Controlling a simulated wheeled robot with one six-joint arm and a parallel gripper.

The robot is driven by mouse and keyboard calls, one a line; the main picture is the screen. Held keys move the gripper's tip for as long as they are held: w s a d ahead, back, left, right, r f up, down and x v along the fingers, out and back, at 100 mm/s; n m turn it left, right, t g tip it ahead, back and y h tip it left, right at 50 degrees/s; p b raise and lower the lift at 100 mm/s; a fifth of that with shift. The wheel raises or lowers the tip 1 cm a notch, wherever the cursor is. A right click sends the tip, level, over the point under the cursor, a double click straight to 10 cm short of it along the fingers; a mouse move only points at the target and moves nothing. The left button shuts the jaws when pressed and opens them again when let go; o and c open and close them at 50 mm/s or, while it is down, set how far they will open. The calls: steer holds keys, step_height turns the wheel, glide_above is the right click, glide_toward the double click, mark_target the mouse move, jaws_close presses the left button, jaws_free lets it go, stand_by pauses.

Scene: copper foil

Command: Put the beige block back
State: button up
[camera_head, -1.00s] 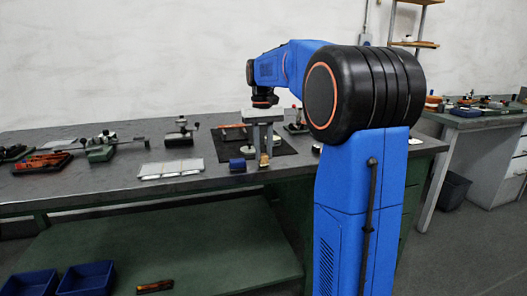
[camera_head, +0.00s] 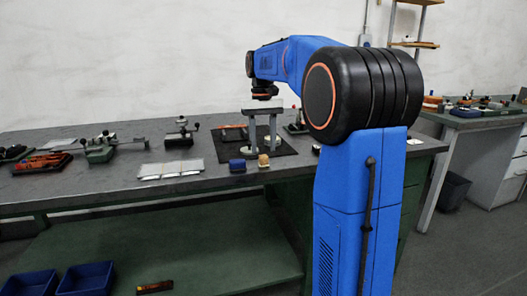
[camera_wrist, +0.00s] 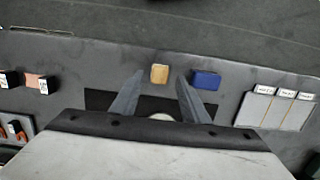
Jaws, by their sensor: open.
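The beige block (camera_head: 263,160) stands on the bench near its front edge, just right of a blue block (camera_head: 237,164). In the wrist view the beige block (camera_wrist: 159,73) shows between my two fingertips, with the blue block (camera_wrist: 206,80) beyond the right finger. My gripper (camera_head: 262,146) points down above the beige block. Its fingers are spread and empty, and the block looks clear of them.
White labelled panels (camera_head: 170,169) lie left of the blue block. A dark mat (camera_head: 285,150) lies behind the blocks. Metal fixtures (camera_head: 100,148) and an orange-handled tool tray (camera_head: 42,163) stand further left. The bench's front edge is close to the blocks.

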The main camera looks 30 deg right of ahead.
step_height(320, 180, up, 9)
steer(key=w, duration=0.1)
steer(key=s+a+f+n+t, duration=0.1)
steer(key=s+a+f+t, duration=0.15)
steer(key=s+a, duration=0.5)
steer(key=s+a+f+n+t, duration=0.1)
steer(key=s+a+f, duration=0.3)
steer(key=s+f, duration=0.7)
steer(key=s+a+f+n+t, duration=0.1)
steer(key=s+a+f, duration=0.3)
steer(key=s+f, duration=0.8)
steer(key=shift+s+a+f+t, duration=0.25)
steer(key=shift+s+t, duration=0.3)
steer(key=shift+t, duration=0.3)
